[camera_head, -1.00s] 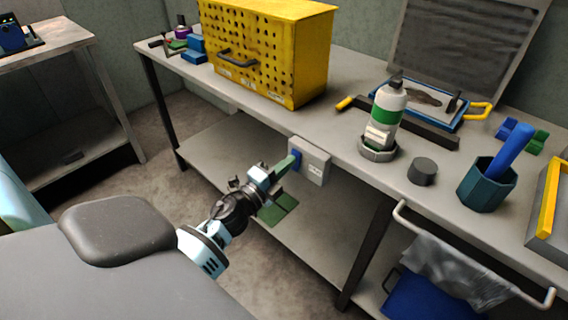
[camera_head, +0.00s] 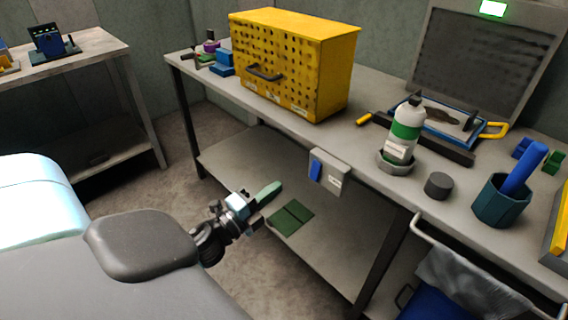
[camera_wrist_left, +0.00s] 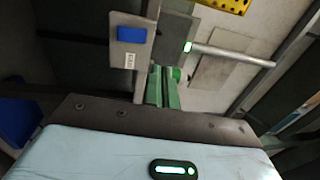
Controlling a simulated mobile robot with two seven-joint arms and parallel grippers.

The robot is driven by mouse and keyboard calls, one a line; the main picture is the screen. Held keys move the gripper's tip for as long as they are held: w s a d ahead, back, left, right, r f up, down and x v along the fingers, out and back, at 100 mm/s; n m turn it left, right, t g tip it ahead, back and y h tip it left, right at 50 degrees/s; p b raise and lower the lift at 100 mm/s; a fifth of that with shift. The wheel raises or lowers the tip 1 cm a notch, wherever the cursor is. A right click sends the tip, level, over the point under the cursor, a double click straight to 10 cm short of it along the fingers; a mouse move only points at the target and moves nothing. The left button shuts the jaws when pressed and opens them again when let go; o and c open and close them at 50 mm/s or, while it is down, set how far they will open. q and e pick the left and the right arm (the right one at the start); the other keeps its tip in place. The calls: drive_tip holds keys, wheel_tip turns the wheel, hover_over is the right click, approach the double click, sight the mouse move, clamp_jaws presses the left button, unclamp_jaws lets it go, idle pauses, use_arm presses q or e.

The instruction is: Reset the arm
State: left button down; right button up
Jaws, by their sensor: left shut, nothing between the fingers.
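My left gripper (camera_head: 271,191) has green fingers, which are shut with nothing between them. In the head view it is in front of the workbench, below and left of the grey switch box (camera_head: 335,180), and apart from it. The box hangs on the bench's front edge and has a blue rocker or button (camera_head: 315,170). In the left wrist view the shut green fingers (camera_wrist_left: 162,86) point toward the box (camera_wrist_left: 131,57), whose blue part (camera_wrist_left: 131,34) is visible. My right gripper is not in view.
The workbench (camera_head: 375,150) carries a yellow perforated cabinet (camera_head: 290,70), a green-and-white bottle (camera_head: 406,130), a grey cylinder (camera_head: 438,186) and a teal cup (camera_head: 500,203). A dark panel (camera_head: 480,60) has a lit green lamp (camera_head: 493,8). A green mat (camera_head: 291,217) lies on the lower shelf.

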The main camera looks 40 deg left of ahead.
use_arm(q)
drive_tip(key=shift+s+r, duration=0.15)
drive_tip(key=shift+s, duration=0.45)
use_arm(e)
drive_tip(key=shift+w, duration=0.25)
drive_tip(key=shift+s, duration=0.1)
